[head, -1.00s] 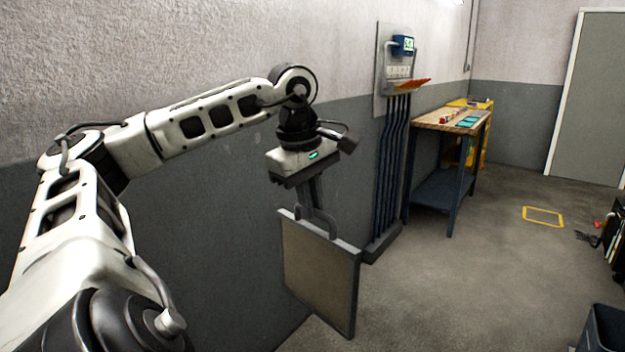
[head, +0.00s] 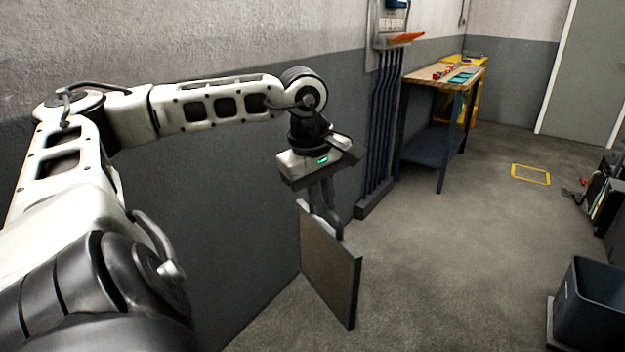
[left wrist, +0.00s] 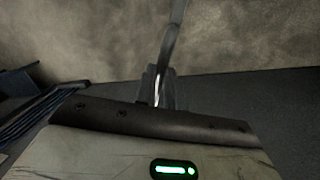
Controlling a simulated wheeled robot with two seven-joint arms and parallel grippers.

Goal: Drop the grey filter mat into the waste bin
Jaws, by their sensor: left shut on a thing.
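The mat hangs upright below the gripper, clear of the floor as far as I can tell. In the left wrist view the gripper's fingers (left wrist: 160,88) show at the middle, with a thin grey edge running up from them; most of the mat is hidden there. The waste bin (head: 590,300), dark blue-grey and open at the top, stands at the lower right, well apart from the mat. My right gripper is not in view.
A workbench (head: 440,85) with small items stands against the wall at the back. Dark vertical pipes (head: 382,130) run down the wall behind my gripper. A yellow floor marking (head: 531,175) lies farther off. The floor between mat and bin is clear.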

